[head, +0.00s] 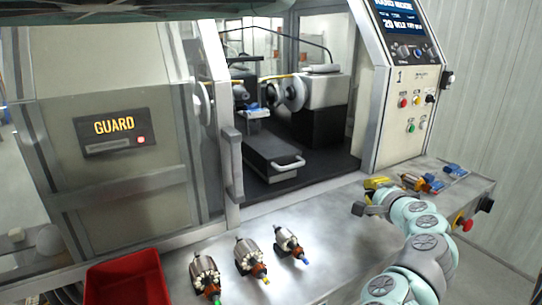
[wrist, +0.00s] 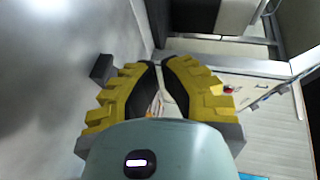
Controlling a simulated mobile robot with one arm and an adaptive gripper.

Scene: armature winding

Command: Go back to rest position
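My gripper (head: 377,183) has yellow, ridged fingers and is above the right part of the metal table, beside the machine's control panel. In the wrist view my gripper (wrist: 160,66) has its two dark-lined fingertips together, with a narrow gap lower down between the fingers. I see nothing held in it. My arm reaches in from the lower right and bends at the wrist.
Three armatures, green-tipped (head: 207,277), yellow-tipped (head: 250,259) and blue-tipped (head: 290,243), lie on the metal table (head: 335,225). A red bin (head: 130,280) stands lower left. An orange-ended part (head: 414,183) and blue holder (head: 455,170) are right of my gripper. The machine (head: 330,105) stands behind.

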